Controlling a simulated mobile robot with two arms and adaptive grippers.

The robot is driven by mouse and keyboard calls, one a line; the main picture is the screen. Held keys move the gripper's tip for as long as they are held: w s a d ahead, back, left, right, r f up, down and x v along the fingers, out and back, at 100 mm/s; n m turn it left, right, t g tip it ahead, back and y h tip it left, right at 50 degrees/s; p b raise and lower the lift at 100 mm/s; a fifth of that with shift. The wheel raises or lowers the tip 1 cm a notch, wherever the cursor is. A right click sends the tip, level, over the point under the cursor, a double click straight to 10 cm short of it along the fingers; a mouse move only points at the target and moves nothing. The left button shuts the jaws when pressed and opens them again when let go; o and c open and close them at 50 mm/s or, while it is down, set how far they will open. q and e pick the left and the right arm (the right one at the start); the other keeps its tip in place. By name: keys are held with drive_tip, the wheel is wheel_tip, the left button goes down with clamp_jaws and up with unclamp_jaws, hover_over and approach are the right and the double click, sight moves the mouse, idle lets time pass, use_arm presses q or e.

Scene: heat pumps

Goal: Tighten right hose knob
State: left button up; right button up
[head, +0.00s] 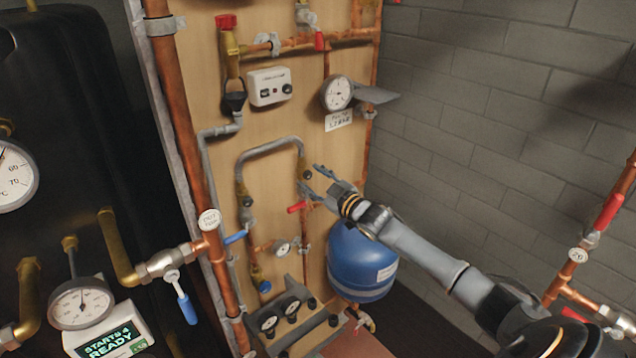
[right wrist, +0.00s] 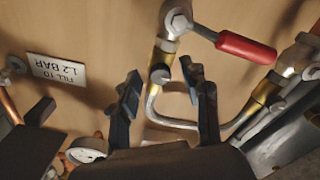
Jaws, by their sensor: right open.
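A grey hose (head: 268,147) arches across the wooden board between two brass fittings. The right hose knob (head: 306,174), small and dark, sits on the right-hand fitting. In the right wrist view the knob (right wrist: 160,74) shows between my fingertips, on a brass fitting. My right gripper (head: 310,177) reaches in from the right, its fingers spread on either side of the knob. In the right wrist view my right gripper (right wrist: 160,71) is open and holds nothing; whether the fingers touch the knob I cannot tell. The left hose knob (head: 247,201) is on the other fitting. My left gripper is not in view.
A red lever (head: 298,207) is just below my right gripper and shows large in the right wrist view (right wrist: 246,48). A blue tank (head: 362,262) hangs below my arm. A gauge (head: 337,93) with a label is above. A black tank (head: 75,120) stands left.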

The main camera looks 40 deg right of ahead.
drive_tip(key=s+d, duration=0.1)
drive_tip(key=s, duration=1.1)
